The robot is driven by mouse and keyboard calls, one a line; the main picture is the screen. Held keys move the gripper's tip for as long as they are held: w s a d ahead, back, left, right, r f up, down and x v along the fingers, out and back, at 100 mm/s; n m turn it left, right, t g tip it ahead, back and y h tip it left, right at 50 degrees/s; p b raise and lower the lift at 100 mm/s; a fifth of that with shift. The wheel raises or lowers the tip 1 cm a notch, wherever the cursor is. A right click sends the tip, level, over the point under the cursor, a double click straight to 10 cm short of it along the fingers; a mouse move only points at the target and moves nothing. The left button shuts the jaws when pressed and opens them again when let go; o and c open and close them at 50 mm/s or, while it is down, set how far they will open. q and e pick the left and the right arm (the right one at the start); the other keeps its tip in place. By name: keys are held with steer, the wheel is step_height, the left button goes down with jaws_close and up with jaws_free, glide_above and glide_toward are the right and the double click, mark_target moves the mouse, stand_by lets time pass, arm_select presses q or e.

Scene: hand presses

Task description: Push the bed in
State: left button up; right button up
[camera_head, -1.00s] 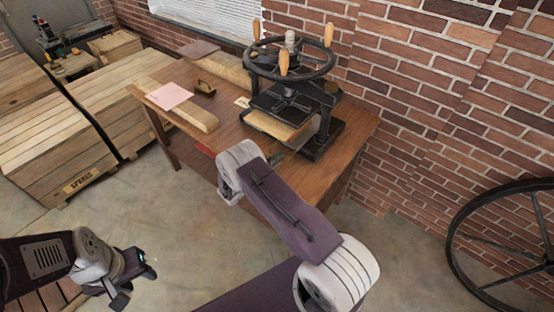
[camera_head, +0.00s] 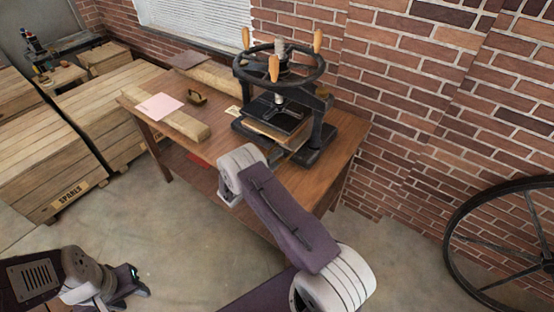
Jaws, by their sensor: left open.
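The black iron hand press (camera_head: 315,133) stands on the wooden table (camera_head: 345,150), with a handwheel (camera_head: 300,78) on top. Its bed (camera_head: 262,127), a flat board with a pale wooden edge, lies low between the posts, under the dark platen, and still shows at the front left. My right arm reaches up from below toward the press front. Its pale joint (camera_head: 240,168) is left of and below the bed. The right gripper is hidden behind the arm, so any contact with the bed cannot be seen. My left gripper (camera_head: 136,281) is open and empty, low at the left over the floor.
A pink sheet (camera_head: 159,107), a long wooden beam (camera_head: 188,126) and a small brass-coloured tool (camera_head: 197,98) lie left of the press. Wooden crates (camera_head: 50,160) stand at the left. A brick wall is behind; a large spoked wheel (camera_head: 470,240) leans at the right.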

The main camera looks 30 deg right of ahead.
steer(key=v, duration=0.8)
steer(key=shift+s+a, duration=0.15)
steer(key=shift+a, duration=0.05)
